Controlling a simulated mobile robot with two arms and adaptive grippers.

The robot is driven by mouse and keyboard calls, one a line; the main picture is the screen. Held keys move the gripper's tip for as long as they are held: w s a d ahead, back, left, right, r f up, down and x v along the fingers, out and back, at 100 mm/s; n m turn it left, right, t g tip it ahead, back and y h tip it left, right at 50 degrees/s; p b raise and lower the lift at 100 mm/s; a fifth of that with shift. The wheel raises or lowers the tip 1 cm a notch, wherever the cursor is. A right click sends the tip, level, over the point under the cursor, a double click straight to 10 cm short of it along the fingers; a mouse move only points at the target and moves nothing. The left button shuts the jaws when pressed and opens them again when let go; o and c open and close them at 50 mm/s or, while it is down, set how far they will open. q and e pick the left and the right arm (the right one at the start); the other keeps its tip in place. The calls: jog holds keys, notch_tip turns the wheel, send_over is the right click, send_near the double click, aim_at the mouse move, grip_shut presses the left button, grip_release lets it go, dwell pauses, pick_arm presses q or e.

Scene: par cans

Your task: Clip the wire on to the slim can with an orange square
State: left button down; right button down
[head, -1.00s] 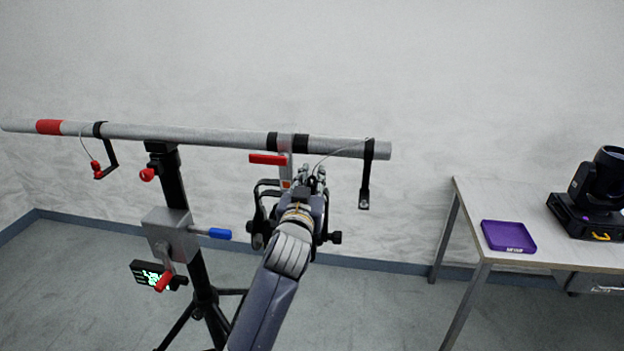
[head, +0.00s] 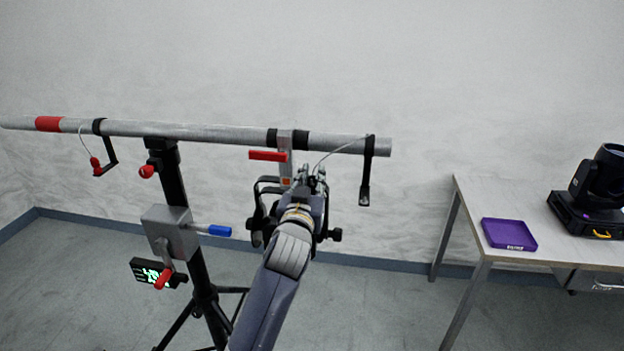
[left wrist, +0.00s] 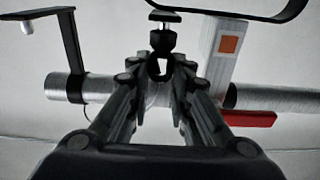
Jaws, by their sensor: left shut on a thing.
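The silver clamp with the orange square (head: 287,183) hangs from the horizontal bar (head: 215,133). A black yoke and side knob (head: 335,235) show below it; most of the slim can is hidden behind my left arm. The orange square also shows in the left wrist view (left wrist: 229,45). My left gripper (head: 314,182) is just right of the clamp, its fingers shut on a small dark clip (left wrist: 160,70) at the wire's end. The thin wire (head: 342,149) runs from the gripper up to the bar near its right end. My right gripper is not in view.
A red handle (head: 268,156) sticks out left of the clamp. A black strap bracket (head: 367,175) hangs at the bar's right end. A black stand (head: 198,270) is at left. A table (head: 550,225) at right holds a purple tray (head: 508,221) and a black fixture (head: 592,205).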

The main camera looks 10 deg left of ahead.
pick_arm(q)
jog(key=shift+f+b, duration=0.35)
jog(key=shift+f, duration=0.15)
dwell(0.3)
jog(key=c, duration=1.4)
grip_release()
jog(key=shift+o, duration=0.2)
jog(key=s, duration=1.2)
jog(key=shift+f, duration=0.15)
